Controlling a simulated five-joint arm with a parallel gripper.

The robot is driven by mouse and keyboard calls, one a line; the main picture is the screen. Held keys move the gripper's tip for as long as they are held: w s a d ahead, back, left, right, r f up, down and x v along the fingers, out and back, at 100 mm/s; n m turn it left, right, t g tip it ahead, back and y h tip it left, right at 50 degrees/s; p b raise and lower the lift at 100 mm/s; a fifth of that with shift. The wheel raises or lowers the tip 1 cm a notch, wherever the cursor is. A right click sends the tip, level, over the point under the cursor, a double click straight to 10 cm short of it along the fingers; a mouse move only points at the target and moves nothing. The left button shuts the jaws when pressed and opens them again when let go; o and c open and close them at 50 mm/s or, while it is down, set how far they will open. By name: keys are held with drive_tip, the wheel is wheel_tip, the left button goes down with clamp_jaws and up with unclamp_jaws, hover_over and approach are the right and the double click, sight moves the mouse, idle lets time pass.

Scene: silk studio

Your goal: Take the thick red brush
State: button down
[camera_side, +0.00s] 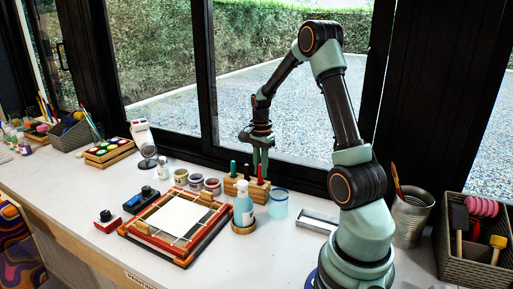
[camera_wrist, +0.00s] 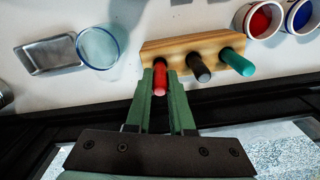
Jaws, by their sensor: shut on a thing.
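The thick red brush (camera_side: 259,171) stands upright at the right end of a wooden block (camera_side: 236,188) in the side view. In the wrist view the red brush (camera_wrist: 160,80) shows between the two green fingers of my gripper (camera_wrist: 161,88), at the left end of the block (camera_wrist: 185,48). My gripper is shut on the brush, and in the side view my gripper (camera_side: 261,162) comes down on it from above. A black brush (camera_wrist: 199,69) and a green brush (camera_wrist: 236,62) stand in the same block. The brush's lower end is hidden.
A blue clear cup (camera_side: 278,205) stands right of the block, with a metal tray (camera_side: 318,220) beyond it. The window frame (camera_side: 290,173) is close behind.

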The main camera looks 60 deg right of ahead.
wheel_tip(320, 180, up, 19)
idle(0.4)
drive_tip(key=shift+f, duration=0.1)
